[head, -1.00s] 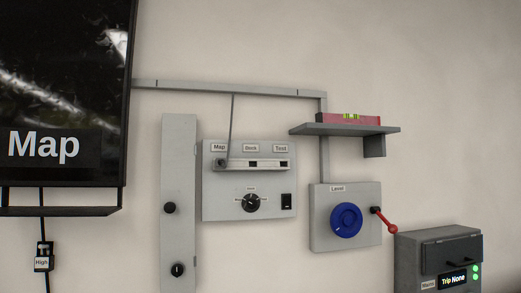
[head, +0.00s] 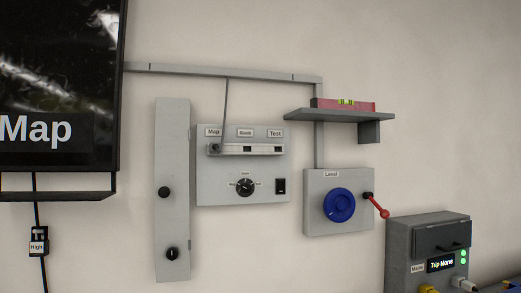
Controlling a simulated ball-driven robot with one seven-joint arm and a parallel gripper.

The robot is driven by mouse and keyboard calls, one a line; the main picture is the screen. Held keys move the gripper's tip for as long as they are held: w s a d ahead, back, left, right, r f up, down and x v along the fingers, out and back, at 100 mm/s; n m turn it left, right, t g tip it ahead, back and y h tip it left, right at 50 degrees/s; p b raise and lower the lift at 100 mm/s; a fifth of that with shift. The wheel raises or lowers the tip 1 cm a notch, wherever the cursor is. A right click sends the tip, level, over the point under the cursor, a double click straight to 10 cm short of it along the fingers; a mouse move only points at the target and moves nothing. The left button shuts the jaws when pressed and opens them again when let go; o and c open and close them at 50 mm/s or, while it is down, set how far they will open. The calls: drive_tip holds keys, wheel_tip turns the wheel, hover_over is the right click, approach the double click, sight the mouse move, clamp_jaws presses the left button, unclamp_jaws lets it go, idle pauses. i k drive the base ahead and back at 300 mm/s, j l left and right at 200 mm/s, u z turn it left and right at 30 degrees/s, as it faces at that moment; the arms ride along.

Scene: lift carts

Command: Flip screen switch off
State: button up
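A dark screen (head: 60,80) showing "Map" hangs at the left. A plug with a cable sits at the Map end of the strip. A round black dial (head: 245,187) and a black rocker switch (head: 280,186) are on the panel's lower part. No label reading "screen" is legible, and I cannot tell the rocker's position. My gripper is not in view.
Right of the panel are a "Level" box (head: 362,221) with a blue wheel (head: 339,205) and red lever (head: 378,206), a shelf (head: 300,114) holding a red level (head: 365,106), and a grey Mains box (head: 400,246) reading "Trip None". A tall grey plate (head: 172,140) stands left.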

sight(281, 183)
drive_tip(key=i+l+z, duration=0.1)
drive_tip(key=i+z, duration=0.15)
drive_tip(key=i, duration=2.35)
